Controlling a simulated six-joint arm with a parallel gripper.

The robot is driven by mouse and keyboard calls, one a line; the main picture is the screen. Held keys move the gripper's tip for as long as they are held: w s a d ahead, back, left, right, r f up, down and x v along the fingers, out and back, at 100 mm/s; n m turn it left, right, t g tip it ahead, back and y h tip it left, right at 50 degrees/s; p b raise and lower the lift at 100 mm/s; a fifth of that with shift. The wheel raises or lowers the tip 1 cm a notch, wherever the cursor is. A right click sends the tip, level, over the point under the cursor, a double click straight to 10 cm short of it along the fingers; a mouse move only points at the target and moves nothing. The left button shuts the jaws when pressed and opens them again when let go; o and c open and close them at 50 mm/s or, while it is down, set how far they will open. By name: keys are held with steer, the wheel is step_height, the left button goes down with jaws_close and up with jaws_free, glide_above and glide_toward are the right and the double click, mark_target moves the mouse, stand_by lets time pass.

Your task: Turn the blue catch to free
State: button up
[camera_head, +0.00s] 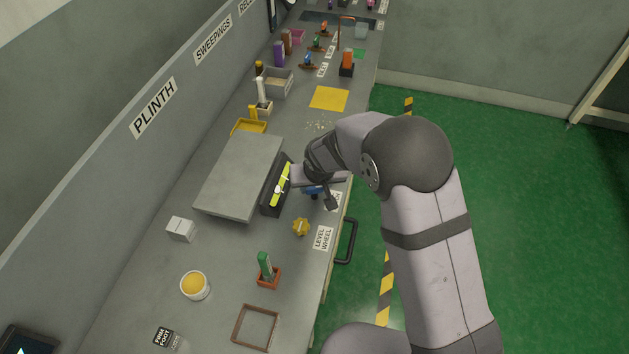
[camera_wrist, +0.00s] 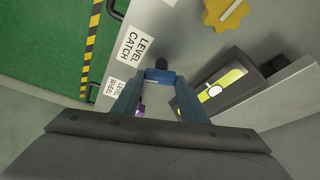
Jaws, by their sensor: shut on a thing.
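The blue catch (camera_wrist: 158,75) sits on the bench beside the LEVEL CATCH label (camera_wrist: 135,46) in the wrist view. A dark round piece shows at its end. My gripper (camera_wrist: 158,82) is shut on the catch, with one finger on each side. In the head view my gripper (camera_head: 314,183) is low over the bench, just right of the level, and a little blue shows beneath it. The catch is mostly hidden there, and I cannot tell which setting it points to.
The level with its yellow-green vial (camera_head: 281,185) stands close left of my gripper, against a grey plinth slab (camera_head: 240,172). A yellow wheel (camera_head: 300,227) is nearby, also in the wrist view (camera_wrist: 226,12). A green-handled piece (camera_head: 265,264) stands nearer the front.

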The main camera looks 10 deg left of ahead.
steer(key=shift+w+d+f+n+y+b, duration=0.1)
steer(key=shift+f+n+y+b, duration=0.1)
steer(key=shift+n+b, duration=0.4)
steer(key=shift+f+n+y+b, duration=0.1)
steer(key=shift+n+y+b, duration=0.1)
steer(key=shift+n+b, duration=0.4)
steer(key=n+g+y+b, duration=0.1)
steer(key=n+b, duration=0.3)
steer(key=b, duration=0.2)
steer(key=shift+w+d+b, duration=0.1)
steer(key=shift+b, duration=0.25)
steer(key=n+b, duration=0.1)
steer(key=n+g+b, duration=0.1)
steer(key=n, duration=0.1)
steer(key=shift+w+r+n+g+y, duration=0.1)
steer(key=shift+r+n+g+y, duration=0.05)
steer(key=shift+n+g+y, duration=0.2)
steer(key=shift+r+n+g+b, duration=0.15)
steer(key=shift+n+g, duration=0.2)
steer(key=shift+n, duration=0.45)
steer(key=shift+n+g+b, duration=0.15)
steer(key=shift+n+g, duration=0.15)
steer(key=shift+n, duration=0.45)
steer(key=o, duration=1)
steer(key=shift+d, duration=0.1)
steer(key=shift+o, duration=0.2)
steer(key=shift+r, duration=0.1)
steer(key=v, duration=0.7)
steer(key=shift+p, duration=0.35)
